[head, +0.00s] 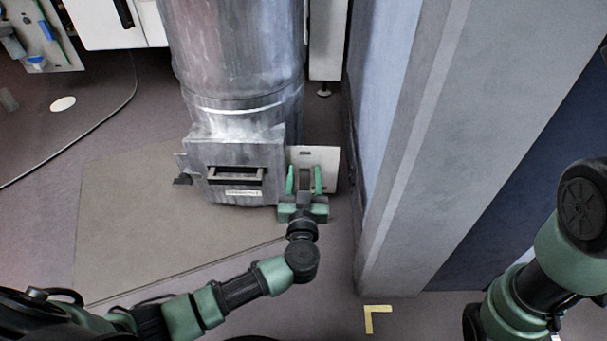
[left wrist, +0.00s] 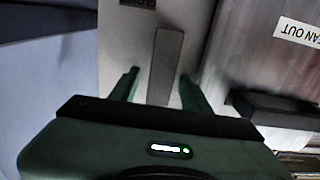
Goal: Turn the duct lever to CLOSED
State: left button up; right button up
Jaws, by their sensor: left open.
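The duct lever is a grey bar (left wrist: 166,62) on a pale plate (left wrist: 117,45). In the left wrist view it lies between the two green fingers of my left gripper (left wrist: 157,88), with a gap on each side. In the head view my left gripper (head: 304,180) is open in front of the pale plate (head: 328,160), which is beside the metal duct (head: 236,60); the lever (head: 305,178) shows between the fingers. My right gripper is out of view; only part of that arm shows.
The duct's lower box has a slotted handle (head: 236,174). A large grey pillar (head: 420,150) stands close on the right.

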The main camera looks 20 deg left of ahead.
pick_arm(q)
grip_shut()
jog(key=shift+s, duration=0.1)
dwell(1.2)
